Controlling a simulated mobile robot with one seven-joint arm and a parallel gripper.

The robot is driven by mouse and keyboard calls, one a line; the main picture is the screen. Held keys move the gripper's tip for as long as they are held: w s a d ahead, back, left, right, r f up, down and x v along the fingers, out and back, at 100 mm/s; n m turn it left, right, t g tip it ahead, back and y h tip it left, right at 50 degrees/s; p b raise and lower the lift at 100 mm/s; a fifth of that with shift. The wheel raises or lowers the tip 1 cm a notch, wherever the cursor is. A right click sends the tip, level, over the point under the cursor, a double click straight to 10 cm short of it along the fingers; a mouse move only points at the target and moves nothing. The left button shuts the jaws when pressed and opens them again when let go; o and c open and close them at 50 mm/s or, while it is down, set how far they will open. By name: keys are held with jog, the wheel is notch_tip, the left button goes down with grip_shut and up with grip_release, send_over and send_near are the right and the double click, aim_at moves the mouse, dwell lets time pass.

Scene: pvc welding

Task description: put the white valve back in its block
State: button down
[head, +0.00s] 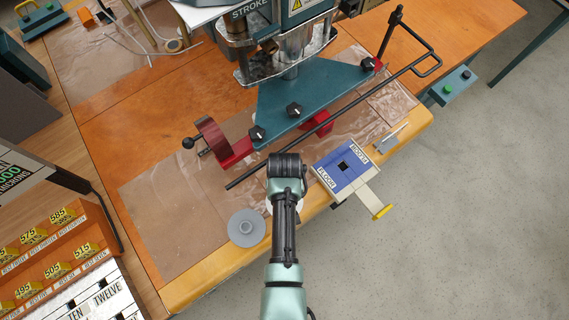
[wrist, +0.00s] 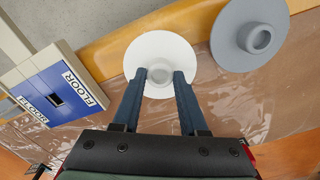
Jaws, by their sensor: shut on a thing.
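The white valve (wrist: 140,52) is a flat round disc with a short raised hub, lying near the table's front edge in the wrist view. My gripper (wrist: 161,78) is shut on its hub, one blue finger on each side. In the head view my gripper (head: 284,205) points down over that spot, and my wrist hides most of the valve. I cannot tell whether the valve is clear of the table. No block that is plainly the valve's own can be made out.
A grey flanged disc (head: 247,228) lies left of my gripper; a blue-and-white box (head: 331,166) with a dark square hole stands to the right. A teal press plate (head: 310,95) and a long black rod (head: 330,122) lie beyond. Plastic-covered table (head: 165,215) is free at left.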

jog(key=shift+c, duration=1.8)
grip_release()
notch_tip(320, 180, up, 13)
jog(key=shift+s, duration=0.1)
